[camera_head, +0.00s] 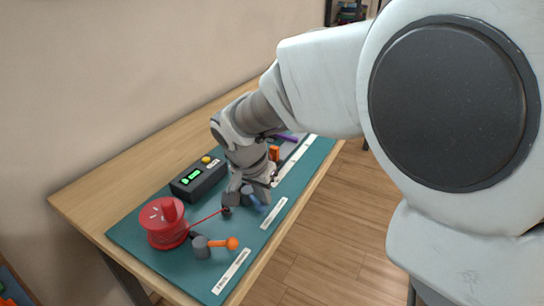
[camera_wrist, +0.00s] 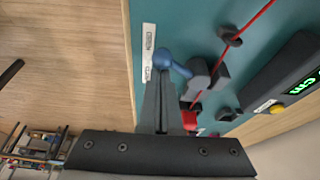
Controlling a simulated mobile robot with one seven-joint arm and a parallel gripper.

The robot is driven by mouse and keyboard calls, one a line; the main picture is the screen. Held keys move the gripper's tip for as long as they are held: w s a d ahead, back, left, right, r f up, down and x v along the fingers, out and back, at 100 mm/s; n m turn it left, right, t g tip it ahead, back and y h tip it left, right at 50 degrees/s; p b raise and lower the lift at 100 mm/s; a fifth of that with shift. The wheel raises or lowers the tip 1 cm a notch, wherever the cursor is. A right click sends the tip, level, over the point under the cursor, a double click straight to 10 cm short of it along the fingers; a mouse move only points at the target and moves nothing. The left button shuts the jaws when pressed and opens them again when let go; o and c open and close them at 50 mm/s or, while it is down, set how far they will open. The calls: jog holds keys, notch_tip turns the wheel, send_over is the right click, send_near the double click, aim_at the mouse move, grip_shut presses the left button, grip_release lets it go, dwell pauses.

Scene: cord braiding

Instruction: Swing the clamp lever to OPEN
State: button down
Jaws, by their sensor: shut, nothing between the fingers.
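A lever with a blue ball knob (camera_wrist: 161,58) and a blue arm reaches from a dark grey clamp body (camera_wrist: 198,76) in the wrist view. A red cord (camera_wrist: 256,22) runs to the clamp. A white label strip (camera_wrist: 147,48) lies beside the knob; its small words are not readable. My gripper (camera_wrist: 162,76) is shut and empty, its fingertips at the blue knob; I cannot tell whether they touch it. In the head view my gripper (camera_head: 236,197) is at the clamp and partly hides it. The blue lever (camera_head: 262,206) shows just right of it.
A red spool (camera_head: 163,226) stands at the left of the teal mat (camera_head: 133,228). In front is a grey post with an orange-knobbed lever (camera_head: 232,243) and a label (camera_head: 231,276). A black box (camera_head: 198,180) with a green display stands behind. The mat's front edge is near the table edge.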

jog(key=shift+w+d+r, duration=0.15)
jog(key=shift+w+d, duration=0.15)
jog(key=shift+w, duration=0.1)
jog(key=shift+w+d+r+p, duration=0.2)
jog(key=shift+w+d+p, duration=0.1)
jog(key=shift+w+d, duration=0.25)
jog(key=shift+w+d+r+p, duration=0.15)
jog(key=shift+w+d+p, duration=0.2)
jog(key=shift+w, duration=0.35)
jog(key=a+p+v, duration=0.1)
jog(key=p+v, duration=0.1)
jog(key=v, duration=0.7)
jog(key=s+d+r+n+y, duration=0.15)
jog(key=s+d+r, duration=0.35)
jog(key=s+d, duration=0.5)
jog(key=s+d+f+n+t, duration=0.1)
jog(key=s+d+n+t, duration=0.15)
jog(key=s+d, duration=0.65)
notch_tip(320, 180, up, 16)
jog(key=n+p, duration=0.1)
jog(key=p, duration=1.6)
jog(key=shift+w, duration=0.25)
